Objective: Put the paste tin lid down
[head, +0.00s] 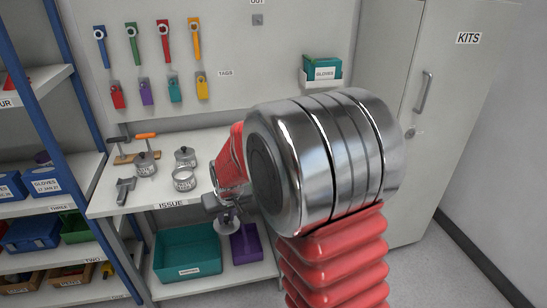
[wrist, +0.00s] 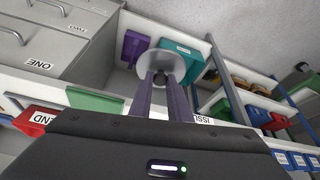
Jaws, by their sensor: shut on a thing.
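In the wrist view my gripper (wrist: 160,82) is shut on the knob of the paste tin lid (wrist: 158,62), a round silver-grey disc. In the head view my gripper (head: 225,212) is partly hidden by my own arm, and the lid (head: 229,227) shows small below it, in front of the bench's front edge. On the white bench (head: 110,196) stands an open-looking metal tin (head: 184,182). Two tins with knobbed lids stand behind it, one at left (head: 146,166) and one at right (head: 185,156).
A grey tool (head: 125,190) and an orange-handled tool (head: 145,136) lie on the bench's left. Below are a teal bin (head: 188,253) and a purple bin (head: 246,243). Shelves with boxes stand left; the KITS cabinet (head: 455,90) stands right.

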